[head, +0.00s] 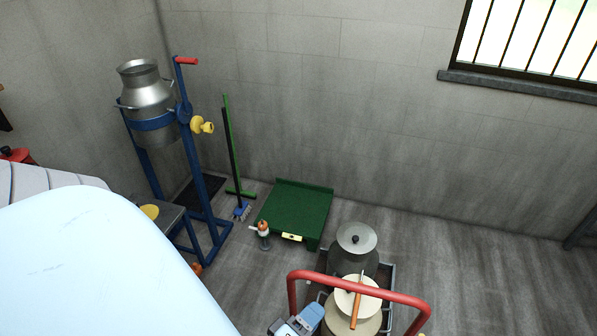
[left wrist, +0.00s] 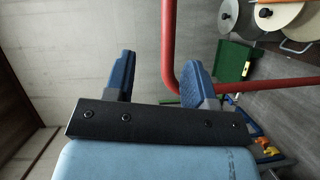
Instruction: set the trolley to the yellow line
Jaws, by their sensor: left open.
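The trolley's red handle (head: 362,273) stands at the bottom of the head view, with the trolley's dark frame (head: 388,290) behind it. Two metal cans ride on it: the rear lid (head: 356,237) is grey and the front lid (head: 358,298) is cream. My left gripper (head: 303,321) is open at the handle's left side. In the left wrist view, the red handle (left wrist: 168,45) shows between the spread fingers of my gripper (left wrist: 160,68), nearer the right finger; I cannot tell whether they touch. I cannot make out a yellow line. My right gripper is out of view.
A green platform (head: 297,212) stands against the back wall, with a small orange-topped object (head: 263,230) before it. A green squeegee (head: 230,145) leans on the wall.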

